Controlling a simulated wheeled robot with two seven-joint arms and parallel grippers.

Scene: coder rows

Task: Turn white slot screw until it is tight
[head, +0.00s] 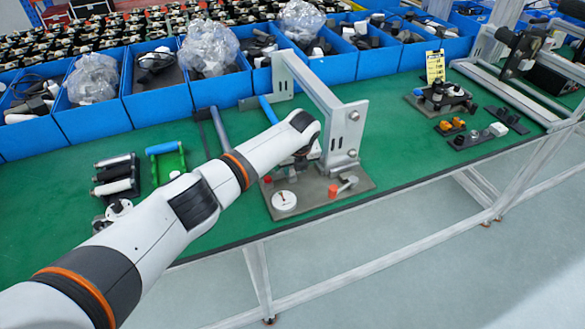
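My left arm reaches in from the lower left to a brown-grey base plate (309,211) on the green table. My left gripper (299,163) is a small dark shape below the white wrist, over the back of this plate. Its fingers are mostly hidden, so I cannot tell whether it is open or holds anything. A round white disc (284,200) with a small mark lies at the plate's front left, apart from the gripper. It may be the white slot screw, but its slot is too small to make out. My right gripper is out of view.
A grey metal frame (340,135) stands upright just right of the wrist. A red cylinder (333,191) stands on the plate's right part. Blue bins (156,103) line the back. Black and white rollers (115,180) lie left.

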